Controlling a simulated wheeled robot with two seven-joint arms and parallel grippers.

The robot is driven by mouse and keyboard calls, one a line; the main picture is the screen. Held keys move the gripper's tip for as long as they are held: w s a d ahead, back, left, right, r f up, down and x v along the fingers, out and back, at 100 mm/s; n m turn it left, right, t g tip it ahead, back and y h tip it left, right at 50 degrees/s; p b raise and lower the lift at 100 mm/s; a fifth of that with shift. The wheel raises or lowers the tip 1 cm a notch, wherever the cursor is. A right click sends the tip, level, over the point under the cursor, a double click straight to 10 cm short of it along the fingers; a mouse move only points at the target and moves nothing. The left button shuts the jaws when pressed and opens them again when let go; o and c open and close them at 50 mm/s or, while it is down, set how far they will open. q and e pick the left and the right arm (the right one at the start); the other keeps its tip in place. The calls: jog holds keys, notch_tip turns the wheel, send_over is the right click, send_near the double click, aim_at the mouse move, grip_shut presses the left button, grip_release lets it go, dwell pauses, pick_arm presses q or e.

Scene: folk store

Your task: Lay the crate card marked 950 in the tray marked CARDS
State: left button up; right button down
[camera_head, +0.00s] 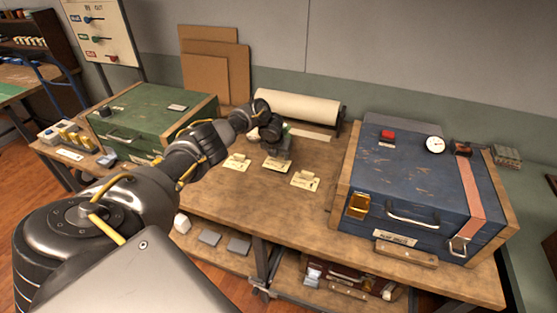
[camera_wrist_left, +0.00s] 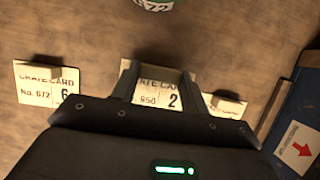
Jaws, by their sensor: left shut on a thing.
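The crate card marked 950 (camera_wrist_left: 150,100) is the middle one of three cream cards on the wooden bench; it also shows in the head view (camera_head: 275,167). My left gripper (camera_wrist_left: 158,82) is shut on its raised tab, with a finger on each side; in the head view the gripper (camera_head: 278,154) points down over the card. I cannot tell whether the card touches the bench. Card No. 672 (camera_wrist_left: 38,90) lies to its left and a third card (camera_head: 304,181) to its right, partly hidden in the wrist view. No tray marked CARDS can be read. My right gripper is out of view.
A blue case (camera_head: 410,190) stands right of the cards and a green case (camera_head: 150,118) to the left. A paper roll (camera_head: 297,106) lies behind. A green-banded round object (camera_wrist_left: 155,4) sits beyond the gripper. Bare bench lies in front of the cards.

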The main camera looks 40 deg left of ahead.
aim_at(281, 169)
pick_arm(q)
jog(key=s+d+r+p, duration=0.3)
jog(key=s+d+r, duration=0.5)
jog(key=d+r, duration=0.2)
jog(key=shift+s+d+r+p, duration=0.25)
jog(key=shift+s+d+p, duration=0.15)
jog(key=shift+d, duration=0.15)
